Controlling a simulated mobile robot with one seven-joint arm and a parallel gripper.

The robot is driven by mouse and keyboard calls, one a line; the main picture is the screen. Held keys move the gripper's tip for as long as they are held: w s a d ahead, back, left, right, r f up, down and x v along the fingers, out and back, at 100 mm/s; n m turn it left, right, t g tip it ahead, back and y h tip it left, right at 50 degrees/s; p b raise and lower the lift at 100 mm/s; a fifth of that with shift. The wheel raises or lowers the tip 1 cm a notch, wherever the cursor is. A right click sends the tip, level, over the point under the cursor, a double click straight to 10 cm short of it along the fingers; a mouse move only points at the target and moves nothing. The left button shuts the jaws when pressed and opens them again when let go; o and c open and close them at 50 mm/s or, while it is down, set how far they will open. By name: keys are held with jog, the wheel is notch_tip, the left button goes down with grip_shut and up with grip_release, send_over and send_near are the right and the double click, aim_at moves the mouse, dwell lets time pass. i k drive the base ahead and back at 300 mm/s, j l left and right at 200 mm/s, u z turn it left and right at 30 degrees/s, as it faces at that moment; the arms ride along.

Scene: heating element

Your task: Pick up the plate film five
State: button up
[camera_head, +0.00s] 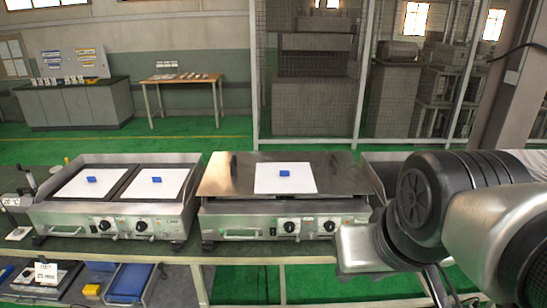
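Three white plate films, each with a small blue block on top, are in the head view. One film (75,186) lies on the left half of the left griddle (120,210), and another film (155,187) lies on its right half. The third film (284,184) lies on the steel top of the middle griddle (225,180). No number shows on any film, so I cannot tell which one is five. My arm comes in from the right, in front of the bench. My gripper cannot be made out in this view.
The griddles stand side by side on a workbench, with front knobs and handles. Another steel unit (375,165) is partly hidden behind my arm. A lower shelf holds a blue tray (130,282) and a yellow box (100,266). A wire-mesh fence stands behind.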

aim_at(297, 177)
jog(key=i+l+u, duration=0.1)
jog(key=i, duration=0.4)
jog(key=i+l+u, duration=0.15)
jog(key=i+l, duration=0.15)
jog(key=i, duration=0.2)
jog(key=i+l+u, duration=0.1)
jog(key=i+l, duration=0.2)
jog(key=i, duration=0.15)
